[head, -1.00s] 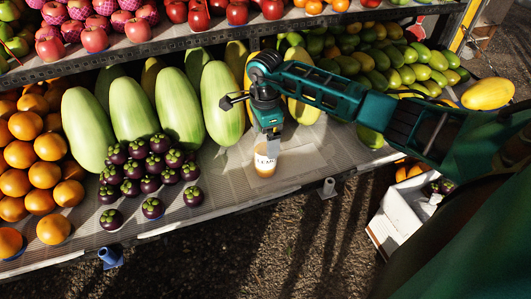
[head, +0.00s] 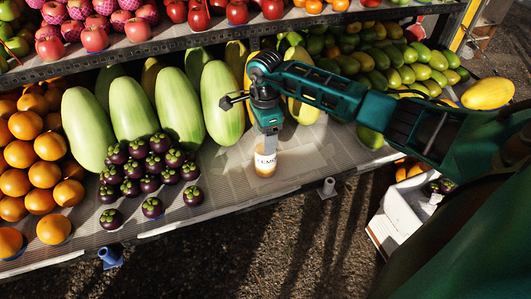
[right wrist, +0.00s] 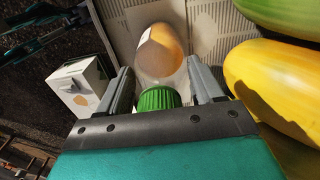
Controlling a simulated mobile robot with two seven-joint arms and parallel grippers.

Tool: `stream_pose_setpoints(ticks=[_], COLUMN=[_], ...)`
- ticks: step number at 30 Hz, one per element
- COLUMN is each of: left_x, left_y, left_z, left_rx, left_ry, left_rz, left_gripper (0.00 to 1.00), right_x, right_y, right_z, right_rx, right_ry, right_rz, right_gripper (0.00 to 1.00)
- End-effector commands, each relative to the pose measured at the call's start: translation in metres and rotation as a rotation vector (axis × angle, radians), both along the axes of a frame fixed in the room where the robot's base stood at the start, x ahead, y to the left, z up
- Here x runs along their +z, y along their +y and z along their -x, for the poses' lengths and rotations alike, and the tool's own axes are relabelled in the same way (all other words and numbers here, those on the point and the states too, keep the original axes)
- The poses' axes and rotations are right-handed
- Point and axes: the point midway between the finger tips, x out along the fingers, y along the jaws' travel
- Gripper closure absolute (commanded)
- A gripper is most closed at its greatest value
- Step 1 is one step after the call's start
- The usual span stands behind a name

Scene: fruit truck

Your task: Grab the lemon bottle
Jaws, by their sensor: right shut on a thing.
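The lemon bottle (head: 265,163) stands near the front edge of the lower shelf in the head view, with a white label and amber contents. In the right wrist view the bottle (right wrist: 160,52) shows its green cap (right wrist: 158,99) between the fingers. My right gripper (head: 268,145) reaches down onto the bottle's top from above. It also shows in the right wrist view (right wrist: 163,85), with a finger on each side of the bottle, shut on it. The bottle appears upright on the shelf. My left gripper is not in view.
Dark purple mangosteens (head: 150,170) and large pale green melons (head: 133,110) lie left of the bottle. Oranges (head: 40,145) fill the far left. An upper shelf edge (head: 190,40) runs behind. A white box (head: 395,222) stands low at the right. The shelf around the bottle is mostly clear.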

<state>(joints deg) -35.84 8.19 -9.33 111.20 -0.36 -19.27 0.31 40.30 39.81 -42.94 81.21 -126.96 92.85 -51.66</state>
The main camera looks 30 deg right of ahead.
Motion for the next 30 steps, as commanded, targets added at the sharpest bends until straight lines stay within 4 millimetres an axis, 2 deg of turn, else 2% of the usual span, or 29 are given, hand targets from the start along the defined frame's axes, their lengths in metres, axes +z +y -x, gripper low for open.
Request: stream_pose_setpoints(ticks=[1, 6, 14, 19, 23, 26, 30], left_x=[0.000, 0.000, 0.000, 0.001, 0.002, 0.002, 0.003], left_y=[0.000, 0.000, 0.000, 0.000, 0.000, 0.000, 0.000], left_z=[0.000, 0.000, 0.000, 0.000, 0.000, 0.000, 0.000], left_rx=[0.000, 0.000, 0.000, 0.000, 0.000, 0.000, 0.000], left_ry=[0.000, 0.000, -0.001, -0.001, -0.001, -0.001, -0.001], left_rz=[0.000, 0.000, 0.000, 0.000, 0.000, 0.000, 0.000], left_gripper=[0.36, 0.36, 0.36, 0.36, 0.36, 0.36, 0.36], right_x=[0.000, 0.000, 0.002, 0.012, 0.031, 0.054, 0.095], right_y=[0.000, 0.000, 0.000, 0.000, -0.001, -0.001, -0.001], right_z=[0.000, 0.000, -0.001, -0.001, -0.001, -0.002, -0.002], right_rx=[0.000, 0.000, 0.000, 0.001, 0.000, 0.001, 0.001], right_ry=[0.000, 0.000, -0.002, -0.005, -0.007, -0.008, -0.010], right_rz=[0.000, 0.000, -0.001, 0.000, 0.001, 0.001, 0.001], right_gripper=[0.82, 0.99, 0.99, 0.99, 0.99, 0.99, 0.99])
